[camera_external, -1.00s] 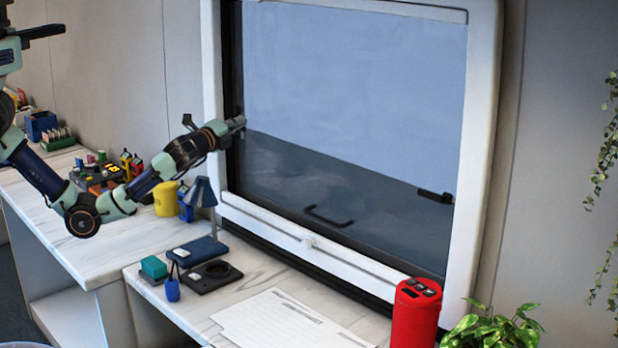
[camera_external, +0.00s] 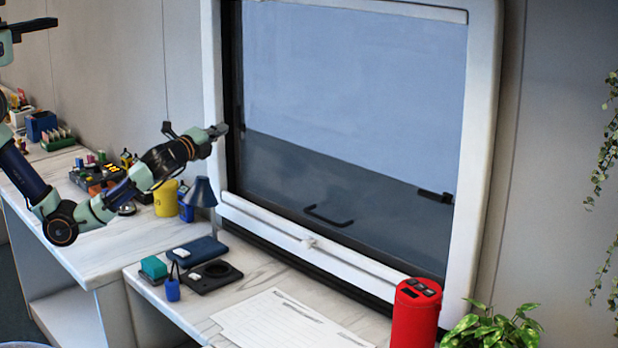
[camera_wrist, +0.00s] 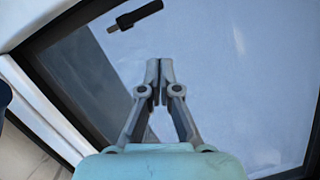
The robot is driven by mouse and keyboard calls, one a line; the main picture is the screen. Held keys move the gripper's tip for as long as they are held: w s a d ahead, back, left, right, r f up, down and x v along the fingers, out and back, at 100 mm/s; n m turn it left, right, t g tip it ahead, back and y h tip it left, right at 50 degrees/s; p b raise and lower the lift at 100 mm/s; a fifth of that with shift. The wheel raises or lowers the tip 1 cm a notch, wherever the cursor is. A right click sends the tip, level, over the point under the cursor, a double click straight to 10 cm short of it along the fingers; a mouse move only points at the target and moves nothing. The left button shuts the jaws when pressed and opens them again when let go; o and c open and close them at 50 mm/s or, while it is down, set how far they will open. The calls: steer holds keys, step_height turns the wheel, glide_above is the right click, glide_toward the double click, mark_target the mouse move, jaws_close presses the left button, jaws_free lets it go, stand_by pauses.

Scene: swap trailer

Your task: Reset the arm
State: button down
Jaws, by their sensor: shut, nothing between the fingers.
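My gripper (camera_external: 222,130) is at the end of my arm, raised above the desk at the left side of the window (camera_external: 350,110). It points to the right, toward the window's left frame. In the wrist view my gripper (camera_wrist: 159,70) shows its two fingers together at the tips with nothing between them. Behind the fingers, the wrist view shows the window pane (camera_wrist: 230,80) and a black latch (camera_wrist: 134,16) near the top. I cannot tell how far the fingertips are from the window.
Below my arm, the desk holds a yellow cup (camera_external: 165,199), a blue lamp (camera_external: 200,192) and a cluttered organizer (camera_external: 92,176). The lower desk has papers (camera_external: 285,322), a red canister (camera_external: 415,310) and a green box (camera_external: 153,267). A plant (camera_external: 490,328) stands at the bottom right.

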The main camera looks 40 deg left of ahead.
steer(key=a+f+n+g+y, duration=0.25)
steer(key=a+n, duration=0.75)
steer(key=a, duration=0.7)
steer(key=s+a+f+n+g+h+p, duration=0.1)
steer(key=s+a+f+n+g+h, duration=0.1)
steer(key=s+a+n, duration=0.8)
steer(key=shift+s+a+n+g+h, duration=0.3)
steer(key=shift+a+n+g+h, duration=0.45)
steer(key=shift+h, duration=0.5)
steer(key=shift+d+f+m, duration=0.1)
steer(key=shift+m, duration=0.25)
